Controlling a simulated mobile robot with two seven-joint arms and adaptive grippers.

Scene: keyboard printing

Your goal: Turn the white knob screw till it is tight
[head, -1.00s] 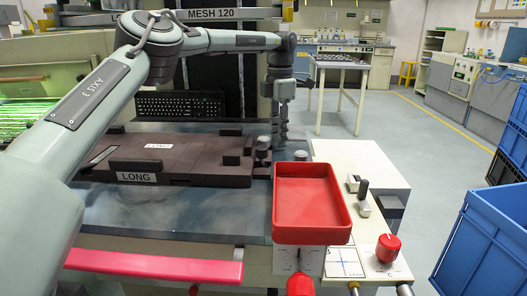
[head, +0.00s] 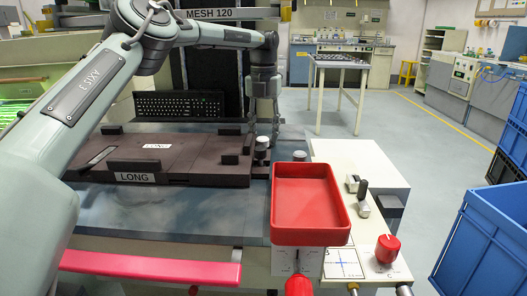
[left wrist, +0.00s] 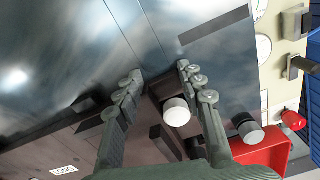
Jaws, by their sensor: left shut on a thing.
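The white knob screw (head: 262,142) stands at the right end of the dark brown fixture (head: 190,157). My left gripper (head: 263,136) points down over it from behind. In the left wrist view, the white knob (left wrist: 176,113) shows between the two fingers of my left gripper (left wrist: 161,76), one on each side. The gripper is shut on the knob, though the contact itself is hard to see. A second, greyish knob (left wrist: 248,129) stands apart to the right, outside the fingers; it also shows in the head view (head: 300,155). My right gripper is out of view.
An empty red tray (head: 310,205) stands at the front right of the bench. Beside it, a cream control panel (head: 360,165) carries black levers and a red knob (head: 387,248). A black keyboard (head: 180,105) stands behind the fixture. Blue crates (head: 485,245) are at far right.

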